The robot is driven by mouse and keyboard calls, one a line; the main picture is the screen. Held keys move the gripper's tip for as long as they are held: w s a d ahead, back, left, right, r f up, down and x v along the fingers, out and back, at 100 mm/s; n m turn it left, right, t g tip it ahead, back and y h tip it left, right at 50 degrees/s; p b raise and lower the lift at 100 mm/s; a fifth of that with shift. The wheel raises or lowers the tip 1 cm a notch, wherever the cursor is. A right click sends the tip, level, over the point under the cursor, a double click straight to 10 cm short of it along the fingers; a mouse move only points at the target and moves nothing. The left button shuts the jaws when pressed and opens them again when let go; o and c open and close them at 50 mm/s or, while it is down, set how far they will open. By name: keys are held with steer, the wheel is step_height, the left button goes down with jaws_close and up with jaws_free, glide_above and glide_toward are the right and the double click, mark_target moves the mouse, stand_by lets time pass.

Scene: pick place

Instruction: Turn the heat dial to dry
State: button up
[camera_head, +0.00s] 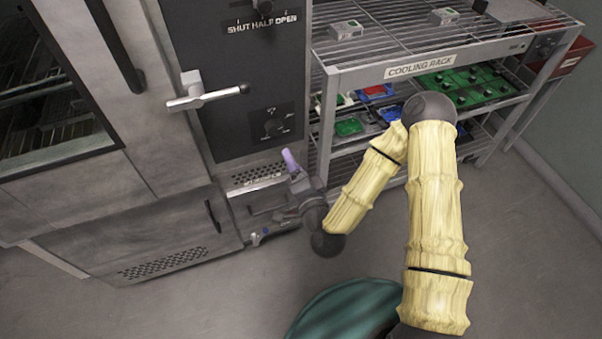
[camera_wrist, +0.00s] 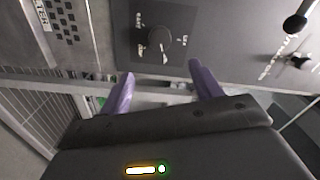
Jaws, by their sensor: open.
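The heat dial (camera_wrist: 160,43) is a dark round knob on a dark square plate with small light labels around it, ahead of my gripper in the wrist view. The labels are too small and tilted to read surely. In the head view the dial (camera_head: 274,125) sits low on the oven's dark control panel (camera_head: 235,80). My gripper (camera_wrist: 158,82) has two purple fingers, set apart with nothing between them. In the head view my gripper (camera_head: 290,160) is just below the dial, apart from it.
A lever handle (camera_head: 205,95) sticks out above the dial. A second knob (camera_head: 262,8) marked SHUT, HALF, OPEN is higher up. A wire cooling rack (camera_head: 340,60) holding boards and small boxes stands close on the right. The floor (camera_head: 530,250) at right is clear.

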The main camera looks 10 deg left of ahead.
steer(key=shift+p+v, duration=2.2)
steer(key=shift+p, duration=0.2)
steer(key=shift+a+n+y, duration=0.1)
steer(key=shift+n+y, duration=0.2)
